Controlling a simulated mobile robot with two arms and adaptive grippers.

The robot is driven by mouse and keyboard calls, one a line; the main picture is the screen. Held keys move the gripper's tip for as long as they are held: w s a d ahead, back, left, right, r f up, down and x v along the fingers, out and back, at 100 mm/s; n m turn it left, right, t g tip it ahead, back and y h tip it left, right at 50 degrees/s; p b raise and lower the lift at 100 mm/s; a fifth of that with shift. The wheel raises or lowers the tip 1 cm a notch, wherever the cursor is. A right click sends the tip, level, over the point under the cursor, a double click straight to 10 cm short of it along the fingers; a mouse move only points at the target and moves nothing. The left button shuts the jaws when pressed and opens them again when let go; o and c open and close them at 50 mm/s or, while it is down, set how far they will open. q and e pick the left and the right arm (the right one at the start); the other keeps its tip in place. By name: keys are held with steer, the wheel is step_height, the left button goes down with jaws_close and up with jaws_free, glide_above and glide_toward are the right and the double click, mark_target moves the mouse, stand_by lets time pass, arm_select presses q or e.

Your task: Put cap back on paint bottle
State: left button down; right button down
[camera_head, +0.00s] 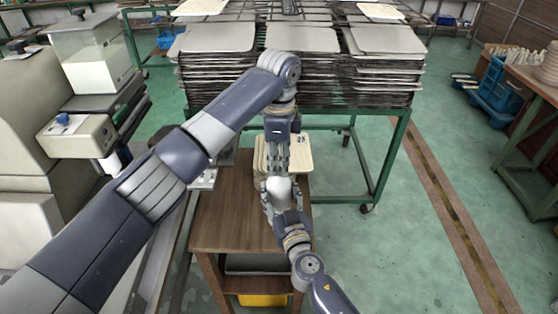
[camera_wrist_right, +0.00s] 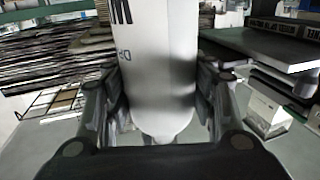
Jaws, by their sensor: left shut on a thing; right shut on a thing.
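A white paint bottle (camera_wrist_right: 160,65) with dark print stands in the right wrist view, between the fingers of my right gripper (camera_wrist_right: 160,100). In the head view the bottle (camera_head: 279,188) is small and partly covered. My right gripper (camera_head: 281,203) is shut on it above the wooden table. My left gripper (camera_head: 278,162) points down just above the bottle, its fingers close together over the bottle's far end. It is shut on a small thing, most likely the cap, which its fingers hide. I cannot tell whether cap and bottle touch.
The wooden table (camera_head: 225,222) is below, with a pale printed board (camera_head: 298,158) behind the grippers. Tall stacks of trays (camera_head: 380,80) stand on a green-framed rack (camera_head: 375,178). A machine (camera_head: 85,140) stands at left.

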arm_select(q)
steer(key=m, duration=0.4)
steer(key=shift+m, duration=0.3)
steer(key=c, duration=1.3)
jaws_free()
step_height(320, 180, up, 12)
arm_select(e)
steer(key=c, duration=0.6)
jaws_free()
